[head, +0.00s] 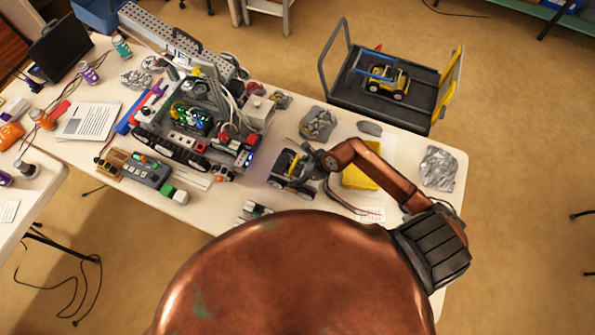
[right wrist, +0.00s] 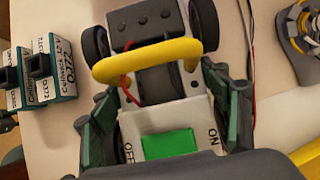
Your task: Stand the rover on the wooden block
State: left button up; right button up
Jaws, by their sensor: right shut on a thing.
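The rover (head: 290,168) is a small grey and black wheeled vehicle with a yellow bar over it. In the right wrist view, the rover (right wrist: 155,72) shows the yellow bar, dark wheels and a green switch between OFF and ON. My right gripper (head: 311,163) is at its right side in the head view. In the right wrist view my gripper (right wrist: 168,125) has green-grey fingers on both sides of the switch end, shut on the rover. I cannot tell if its wheels touch the table. I cannot surely pick out the wooden block. My left gripper is out of view.
A yellow tray (head: 362,178) lies beside my right arm. A large tracked robot (head: 195,125) fills the table's middle left. Two labelled boxes (right wrist: 45,72) stand left of the rover. A cart (head: 345,88) beyond the table carries another yellow and blue vehicle (head: 385,82).

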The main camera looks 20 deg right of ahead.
jog(key=o, duration=2.1)
jog(key=shift+r, duration=0.15)
jog(key=shift+r+p, duration=0.3)
jog(key=v, duration=1.2)
jog(key=shift+r, duration=0.25)
jog(key=shift+a, duration=0.1)
